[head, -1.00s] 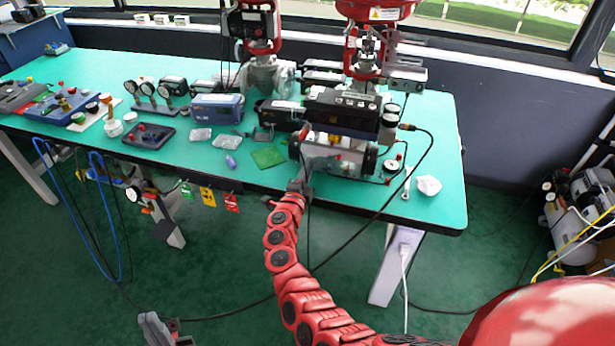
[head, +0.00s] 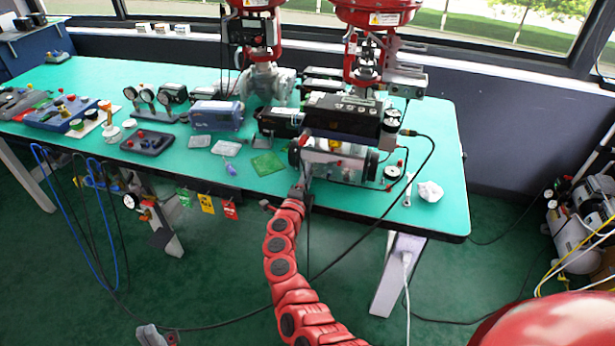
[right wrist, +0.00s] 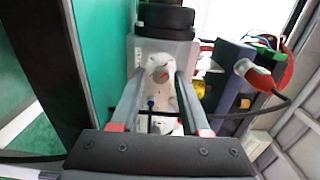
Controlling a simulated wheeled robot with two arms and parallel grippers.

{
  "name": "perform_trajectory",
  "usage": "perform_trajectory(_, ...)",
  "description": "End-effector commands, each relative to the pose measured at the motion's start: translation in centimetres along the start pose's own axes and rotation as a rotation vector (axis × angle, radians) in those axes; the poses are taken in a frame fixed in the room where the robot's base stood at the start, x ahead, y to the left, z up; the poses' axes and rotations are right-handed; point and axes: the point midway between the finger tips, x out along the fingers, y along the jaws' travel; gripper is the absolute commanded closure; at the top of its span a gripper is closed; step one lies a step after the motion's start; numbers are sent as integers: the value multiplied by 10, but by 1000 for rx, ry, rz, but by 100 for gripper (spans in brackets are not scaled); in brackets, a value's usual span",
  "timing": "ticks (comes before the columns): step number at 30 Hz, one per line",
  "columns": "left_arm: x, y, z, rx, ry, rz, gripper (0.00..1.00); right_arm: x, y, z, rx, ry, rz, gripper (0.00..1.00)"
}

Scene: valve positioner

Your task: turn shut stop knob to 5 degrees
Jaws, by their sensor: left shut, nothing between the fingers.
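A silver actuator body (head: 338,160) with black end caps lies at the table's front edge, right of centre. My right gripper (head: 304,183) is at its left front side in the head view. In the right wrist view, the right gripper's two fingers (right wrist: 158,78) are apart. Between them is a pale housing (right wrist: 150,52) with a small round fitting (right wrist: 160,74) and a black cap on top. I cannot tell whether the fingers touch it, nor make out a degree scale.
A black positioner box (head: 342,115) sits above the silver body. A black cable hangs in a loop to its right. A green pad (head: 267,163) lies left of the right gripper.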

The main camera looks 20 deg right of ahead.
Motion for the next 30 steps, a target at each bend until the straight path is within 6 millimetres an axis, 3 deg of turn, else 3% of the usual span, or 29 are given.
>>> perform_trajectory(10, 0, 0, 0, 0, 0, 0, 100, -1, 0, 0, 0, -1, -1, 44)
perform_trajectory(14, 0, 0, 0, 0, 0, 0, 100, -10, 0, 2, 1, -3, 0, 44)
perform_trajectory(19, -1, 0, 0, 0, 0, 0, 100, -38, 2, 0, 2, 1, 3, 44)
perform_trajectory(30, -9, 0, 2, 0, 0, 0, 100, -133, 3, 0, 0, -2, 3, 44)
